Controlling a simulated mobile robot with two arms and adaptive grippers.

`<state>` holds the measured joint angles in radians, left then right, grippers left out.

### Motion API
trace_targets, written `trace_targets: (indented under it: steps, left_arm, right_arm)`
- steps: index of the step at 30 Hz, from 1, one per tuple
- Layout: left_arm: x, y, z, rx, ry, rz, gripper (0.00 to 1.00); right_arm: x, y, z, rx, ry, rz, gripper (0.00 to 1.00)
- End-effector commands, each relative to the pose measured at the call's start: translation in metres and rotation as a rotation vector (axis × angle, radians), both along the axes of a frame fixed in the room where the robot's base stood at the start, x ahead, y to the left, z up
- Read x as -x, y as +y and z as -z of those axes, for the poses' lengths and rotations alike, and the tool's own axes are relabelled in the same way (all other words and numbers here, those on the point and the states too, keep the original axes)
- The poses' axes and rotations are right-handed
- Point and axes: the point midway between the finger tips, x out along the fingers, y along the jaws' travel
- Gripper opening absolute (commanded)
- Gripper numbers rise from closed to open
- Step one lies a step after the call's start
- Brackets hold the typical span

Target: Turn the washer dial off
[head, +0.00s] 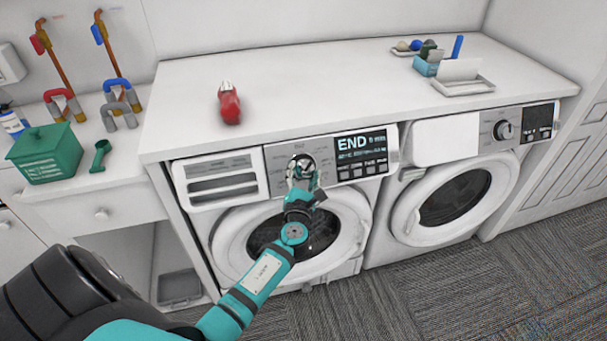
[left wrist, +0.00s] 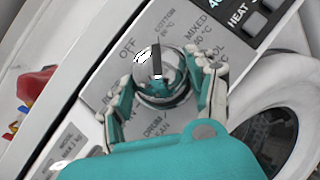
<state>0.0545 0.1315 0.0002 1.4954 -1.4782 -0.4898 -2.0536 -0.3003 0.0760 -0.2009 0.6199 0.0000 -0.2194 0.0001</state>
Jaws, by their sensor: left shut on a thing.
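The washer dial (head: 300,160) is a round, shiny metal knob on the front panel of the left machine, the washer (head: 228,228). In the left wrist view the dial (left wrist: 158,64) has a dark pointer line aimed toward the top of the picture, between the OFF and COTTON labels. My left gripper (head: 303,177) is at the dial, one finger on each side, shut on it. In the left wrist view both fingers of the left gripper (left wrist: 162,95) flank the knob. My right gripper is not in view.
The washer's display (head: 362,155) reads END. A red bottle-like object (head: 229,104) lies on the white counter (head: 300,92) above. A second front-loader (head: 408,215) stands to the right. A green box (head: 45,160) sits on the left cabinet. Carpet floor is open in front.

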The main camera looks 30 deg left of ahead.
Motion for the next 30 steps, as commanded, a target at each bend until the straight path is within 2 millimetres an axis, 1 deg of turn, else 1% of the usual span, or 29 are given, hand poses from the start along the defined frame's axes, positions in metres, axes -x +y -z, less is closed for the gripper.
trace_targets:
  steps: [1,3,4,8,13,19,24,30]
  left_arm:
    - [0.000,0.000,0.000,0.000,0.000,0.000,0.34]
    - [0.000,0.000,0.000,0.000,0.000,0.000,0.25]
    - [0.000,0.000,0.000,0.000,0.000,0.000,0.24]
    - [0.000,0.000,0.001,0.005,-0.004,-0.003,0.24]
    - [0.000,-0.001,0.004,0.031,-0.035,-0.023,0.24]
    - [-0.001,-0.003,0.008,0.100,-0.117,-0.076,0.24]
    - [-0.003,-0.004,0.009,0.184,-0.214,-0.141,0.24]
    - [-0.004,-0.005,0.008,0.280,-0.328,-0.218,0.24]
  right_arm:
    - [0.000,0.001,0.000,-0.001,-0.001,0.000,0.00]
    - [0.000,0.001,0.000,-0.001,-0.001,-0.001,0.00]
    - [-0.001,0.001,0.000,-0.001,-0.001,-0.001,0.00]
    - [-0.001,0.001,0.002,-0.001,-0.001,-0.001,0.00]
    - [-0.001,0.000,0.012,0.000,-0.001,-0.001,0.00]
    - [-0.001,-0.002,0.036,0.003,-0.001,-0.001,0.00]
    - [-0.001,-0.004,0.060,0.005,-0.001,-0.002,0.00]
    - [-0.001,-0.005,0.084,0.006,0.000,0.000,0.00]
